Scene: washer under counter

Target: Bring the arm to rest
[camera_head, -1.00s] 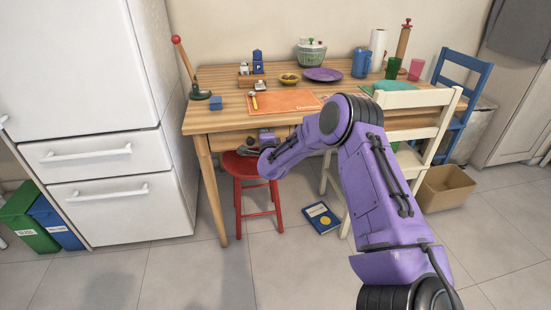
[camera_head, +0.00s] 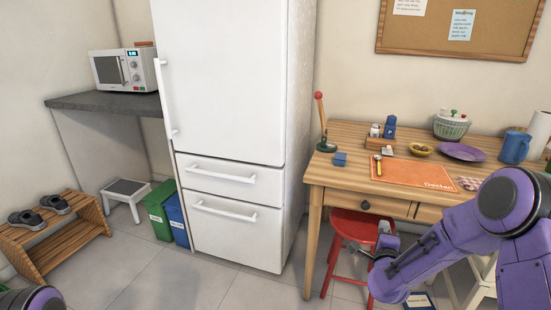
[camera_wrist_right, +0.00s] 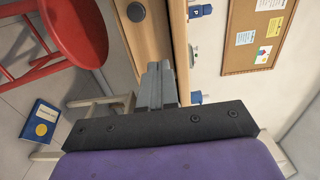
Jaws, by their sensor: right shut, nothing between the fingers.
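My right arm is purple and comes in from the right in the head view, in front of the wooden table (camera_head: 345,160). My right gripper (camera_head: 372,252) is in front of the red stool (camera_head: 352,228), below the drawer (camera_head: 375,207), and partly hidden by its own wrist. In the right wrist view my gripper (camera_wrist_right: 160,68) has its grey fingers together with nothing between them. That view is turned sideways and also shows the stool (camera_wrist_right: 85,30) at the left and a drawer knob (camera_wrist_right: 136,11) beyond the fingers. My left gripper is not in view.
An orange mat (camera_head: 410,173) and a purple plate (camera_head: 462,152) are on the table. The white fridge (camera_head: 225,90) stands to its left. A blue book (camera_wrist_right: 42,122) and pale chair legs (camera_wrist_right: 95,105) are near my right gripper. Open floor (camera_head: 170,275) lies before the fridge.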

